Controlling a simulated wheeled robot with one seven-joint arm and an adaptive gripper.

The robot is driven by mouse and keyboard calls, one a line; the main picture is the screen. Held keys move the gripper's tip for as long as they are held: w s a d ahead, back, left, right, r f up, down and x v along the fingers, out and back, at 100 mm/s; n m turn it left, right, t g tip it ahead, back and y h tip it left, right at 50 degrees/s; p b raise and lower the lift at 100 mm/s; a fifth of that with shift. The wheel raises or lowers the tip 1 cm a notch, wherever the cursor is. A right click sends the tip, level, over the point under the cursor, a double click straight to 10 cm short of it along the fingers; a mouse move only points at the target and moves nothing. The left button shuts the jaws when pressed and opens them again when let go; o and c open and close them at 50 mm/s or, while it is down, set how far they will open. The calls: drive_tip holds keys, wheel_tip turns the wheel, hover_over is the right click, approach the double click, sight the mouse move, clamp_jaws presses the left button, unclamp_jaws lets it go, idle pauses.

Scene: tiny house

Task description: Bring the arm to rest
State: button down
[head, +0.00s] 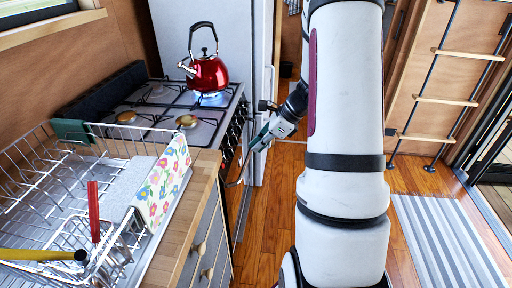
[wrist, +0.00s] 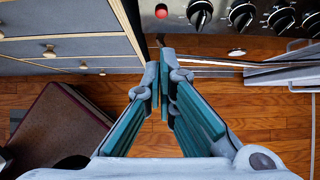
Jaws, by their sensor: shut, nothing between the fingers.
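My gripper (wrist: 163,82) is shut and empty in the wrist view, its teal-padded fingers meeting at the tips. It hangs over the wooden floor, close to the drawers and the stove front. In the head view, my gripper (head: 252,150) points left toward the stove's front edge, beside the control knobs. My white arm stands upright in the middle of the head view and hides part of the floor and wall behind it. I cannot tell whether the fingertips touch the stove front.
A red kettle (head: 208,73) sits over a blue flame on the stove (head: 150,111). A wire dish rack (head: 75,157) stands on the counter (head: 176,221). A ladder (head: 447,101) and a striped rug (head: 437,236) are at right. Wooden floor (head: 272,213) is clear between.

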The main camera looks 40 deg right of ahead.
idle(0.4)
drive_tip(key=s+a+r+n+g+p, duration=0.15)
drive_tip(key=s+a+r+n, duration=0.25)
drive_tip(key=a+r+n, duration=0.4)
drive_tip(key=s+a+r+n+g+p, duration=0.1)
drive_tip(key=s+a+r+n+p, duration=0.15)
drive_tip(key=a+r+n, duration=0.6)
drive_tip(key=s+a+r+n+h+p, duration=0.1)
drive_tip(key=s+a+r+n, duration=0.2)
drive_tip(key=s+n, duration=0.1)
drive_tip(key=s+a+r+n+h+p, duration=0.1)
drive_tip(key=s+a+r+n+h, duration=0.1)
drive_tip(key=s, duration=0.5)
drive_tip(key=s+a+r+n+t+h+p, duration=0.1)
drive_tip(key=s+a+r+n, duration=0.3)
drive_tip(key=s+r+n, duration=0.1)
drive_tip(key=shift+s+n, duration=0.45)
drive_tip(key=shift+s, duration=0.15)
